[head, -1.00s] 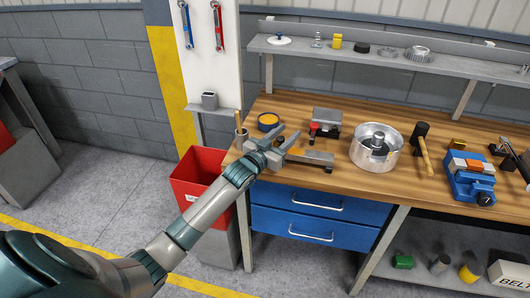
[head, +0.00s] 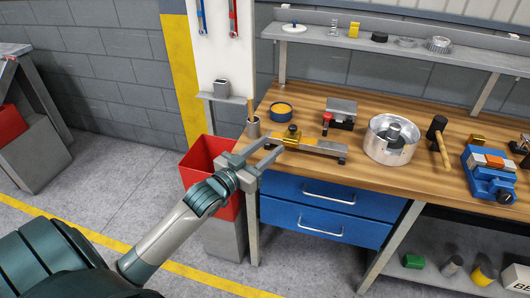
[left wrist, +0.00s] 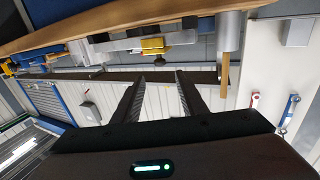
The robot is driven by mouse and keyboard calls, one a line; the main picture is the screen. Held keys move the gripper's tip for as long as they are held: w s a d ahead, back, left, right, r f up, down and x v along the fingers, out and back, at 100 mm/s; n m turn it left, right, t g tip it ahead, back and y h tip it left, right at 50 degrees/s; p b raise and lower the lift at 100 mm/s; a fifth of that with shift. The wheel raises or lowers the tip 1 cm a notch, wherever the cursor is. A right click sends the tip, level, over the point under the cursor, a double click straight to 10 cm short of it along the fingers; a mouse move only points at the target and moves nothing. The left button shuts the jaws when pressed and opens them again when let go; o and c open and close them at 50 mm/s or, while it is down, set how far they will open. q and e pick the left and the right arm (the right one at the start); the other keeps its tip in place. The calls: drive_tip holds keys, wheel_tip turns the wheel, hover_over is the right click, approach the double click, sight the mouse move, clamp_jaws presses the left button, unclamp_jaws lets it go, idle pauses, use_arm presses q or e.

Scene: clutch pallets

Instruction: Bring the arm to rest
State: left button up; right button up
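My left gripper (head: 266,149) shows in the head view at the left front corner of the workbench, near the red bin. Its two fingers are spread with a gap between them and nothing in it. The left wrist view also shows the fingers (left wrist: 160,84) apart and empty. A grey fixture rail (head: 318,147) with a brass-yellow block (head: 292,134) lies on the bench just beyond the fingertips, apart from them as far as I can tell. The yellow block also shows in the left wrist view (left wrist: 153,45). My right gripper is not in view.
The wooden workbench (head: 347,110) holds a round metal housing (head: 390,141), a mallet (head: 440,140), a blue vise (head: 489,173) and a yellow-filled dish (head: 281,110). A red bin (head: 198,160) stands left of the blue drawers (head: 325,205).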

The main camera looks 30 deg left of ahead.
use_arm(q)
drive_tip(key=shift+s, duration=0.45)
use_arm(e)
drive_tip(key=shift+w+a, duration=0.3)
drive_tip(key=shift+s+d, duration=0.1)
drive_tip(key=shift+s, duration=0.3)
